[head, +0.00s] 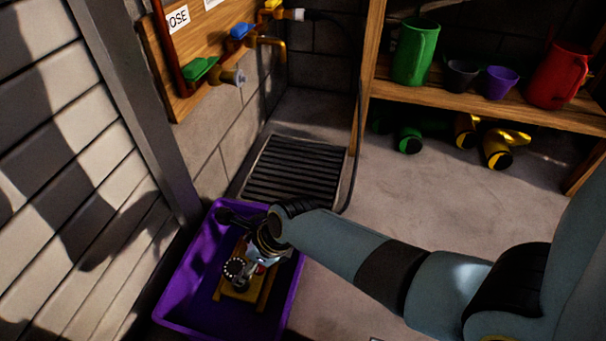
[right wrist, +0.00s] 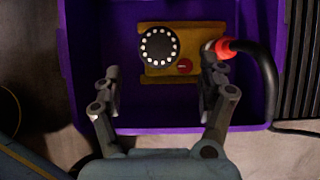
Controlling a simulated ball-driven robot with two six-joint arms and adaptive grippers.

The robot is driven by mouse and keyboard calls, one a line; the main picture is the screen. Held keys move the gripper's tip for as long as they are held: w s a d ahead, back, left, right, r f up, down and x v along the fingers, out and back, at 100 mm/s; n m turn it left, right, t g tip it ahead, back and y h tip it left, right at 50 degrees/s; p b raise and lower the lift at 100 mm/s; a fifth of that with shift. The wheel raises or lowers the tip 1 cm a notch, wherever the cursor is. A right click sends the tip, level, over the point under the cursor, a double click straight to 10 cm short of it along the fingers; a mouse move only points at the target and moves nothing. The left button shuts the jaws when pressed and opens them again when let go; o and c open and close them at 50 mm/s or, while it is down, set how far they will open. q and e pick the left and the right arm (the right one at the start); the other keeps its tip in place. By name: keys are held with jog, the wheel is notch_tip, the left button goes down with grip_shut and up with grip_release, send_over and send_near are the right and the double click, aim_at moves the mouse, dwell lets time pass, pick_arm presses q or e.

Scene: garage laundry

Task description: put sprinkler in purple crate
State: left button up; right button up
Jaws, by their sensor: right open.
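The purple crate (head: 178,285) stands on the floor at the lower left of the head view; its wall also shows in the right wrist view (right wrist: 82,60). The sprinkler (head: 240,294) lies inside it, with a yellow base, a round black head ringed with white dots and a red knob. In the right wrist view the sprinkler (right wrist: 160,70) has an orange-red connector with a black hose at its right end. My right gripper (head: 262,262) is over the crate, its open fingers (right wrist: 161,75) apart above the sprinkler. The arm partly hides the sprinkler. My left gripper is out of view.
A black floor grate (head: 295,170) lies behind the crate. Taps with green (head: 200,69), blue and yellow handles are on the wall board. Wooden shelves (head: 480,107) at the right hold a green jug (head: 415,52), pots and a red can (head: 558,75). The middle floor is clear.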

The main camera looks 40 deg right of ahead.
jog(key=s+d+r+n+h, duration=0.1)
jog(key=s+d+r+n, duration=0.4)
jog(key=s+r+n, duration=0.4)
jog(key=s+d+r+n+h, duration=0.2)
jog(key=s+d+r+n, duration=0.3)
jog(key=n, duration=1.6)
jog(key=s+r, duration=0.4)
jog(key=r, duration=0.1)
jog(key=shift+s+t, duration=0.3)
jog(key=shift+s, duration=0.1)
